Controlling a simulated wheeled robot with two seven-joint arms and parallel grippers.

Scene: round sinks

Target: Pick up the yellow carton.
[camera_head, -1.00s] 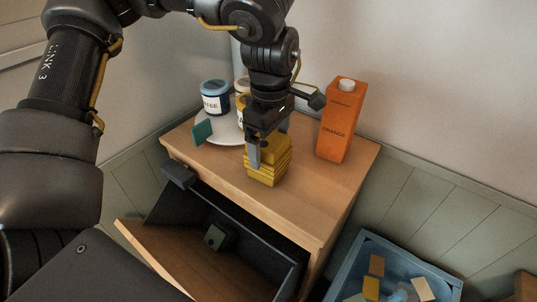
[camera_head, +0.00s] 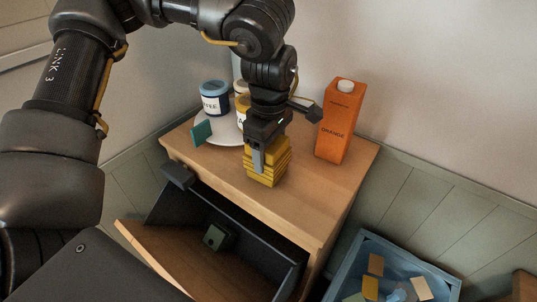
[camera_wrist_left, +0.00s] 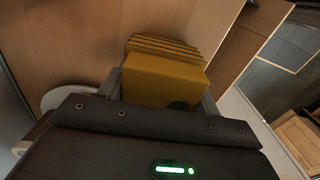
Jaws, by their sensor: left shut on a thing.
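The yellow carton (camera_head: 267,171) is a small block with dark ridged lines. It stands on the wooden top of a small cabinet. My left gripper (camera_head: 258,160) reaches down from above and is shut on the upper part of the carton. In the left wrist view the carton (camera_wrist_left: 163,80) sits between the two fingers, with its ridged side facing away. I cannot tell whether it is lifted off the top. My right gripper is not in view.
An orange carton (camera_head: 340,125) stands right of the gripper. Behind it to the left, a blue-lidded jar (camera_head: 214,97) stands on a round white tray (camera_head: 228,137). A teal block (camera_head: 201,132) is nearby. The cabinet's open drawer (camera_head: 165,250) holds a dark green box (camera_head: 216,236). A blue crate (camera_head: 368,246) stands lower right.

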